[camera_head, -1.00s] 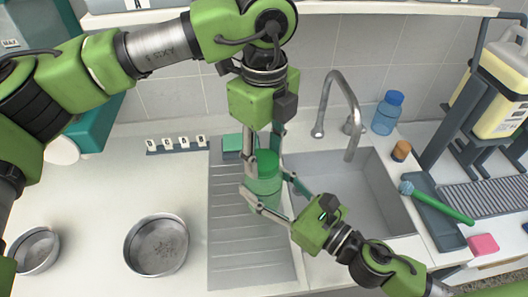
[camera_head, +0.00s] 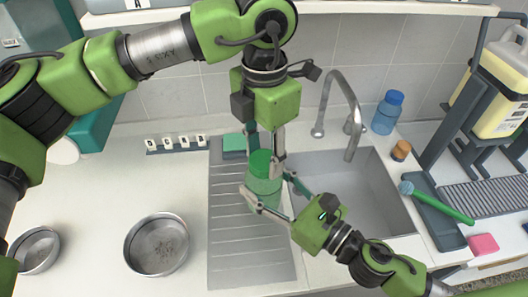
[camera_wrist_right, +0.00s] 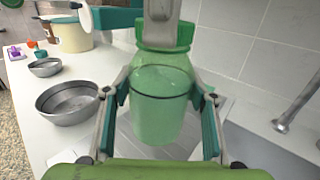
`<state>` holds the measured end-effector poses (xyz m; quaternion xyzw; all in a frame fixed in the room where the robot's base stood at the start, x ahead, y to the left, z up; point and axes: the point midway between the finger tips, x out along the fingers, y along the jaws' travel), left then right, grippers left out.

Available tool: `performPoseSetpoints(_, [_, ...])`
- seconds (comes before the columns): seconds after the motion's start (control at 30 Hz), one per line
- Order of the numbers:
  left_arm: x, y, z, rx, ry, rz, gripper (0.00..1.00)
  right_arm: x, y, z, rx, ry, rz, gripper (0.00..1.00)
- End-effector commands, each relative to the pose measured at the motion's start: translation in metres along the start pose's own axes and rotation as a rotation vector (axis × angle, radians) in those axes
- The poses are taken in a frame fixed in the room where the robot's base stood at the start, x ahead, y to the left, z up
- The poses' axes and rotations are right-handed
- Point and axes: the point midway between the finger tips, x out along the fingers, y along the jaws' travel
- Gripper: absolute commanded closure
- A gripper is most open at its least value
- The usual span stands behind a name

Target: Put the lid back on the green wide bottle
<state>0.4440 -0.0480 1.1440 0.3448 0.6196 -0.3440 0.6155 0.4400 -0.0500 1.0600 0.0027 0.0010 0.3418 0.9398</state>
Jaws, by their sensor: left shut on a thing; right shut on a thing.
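The green wide bottle (camera_head: 265,190) stands upright over the ribbed drainboard, left of the sink basin. Its green lid (camera_head: 260,162) is on top, at the bottle's mouth with no gap that I can see. My left gripper (camera_head: 264,146) comes from above and is shut on the lid. My right gripper (camera_head: 270,197) comes from the lower right and is shut around the bottle's body. In the right wrist view, the bottle (camera_wrist_right: 160,110) is between my right fingers, and a left finger partly hides the lid (camera_wrist_right: 182,34).
A green sponge (camera_head: 234,143) lies behind the bottle. The faucet (camera_head: 350,110), a blue bottle (camera_head: 385,115) and a brown-topped jar (camera_head: 401,151) are to the right. Metal bowls (camera_head: 157,244) stand at left. A brush (camera_head: 445,206) and pink sponge (camera_head: 484,244) lie at far right.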

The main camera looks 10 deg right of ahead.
Motion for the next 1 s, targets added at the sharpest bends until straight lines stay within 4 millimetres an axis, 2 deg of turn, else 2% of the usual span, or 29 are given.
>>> performPoseSetpoints(1.0, [0.0008,0.0017,0.0008,1.827,0.004,0.004,0.87,-0.0002,0.0015,0.0008,0.0,-0.001,0.004,1.0])
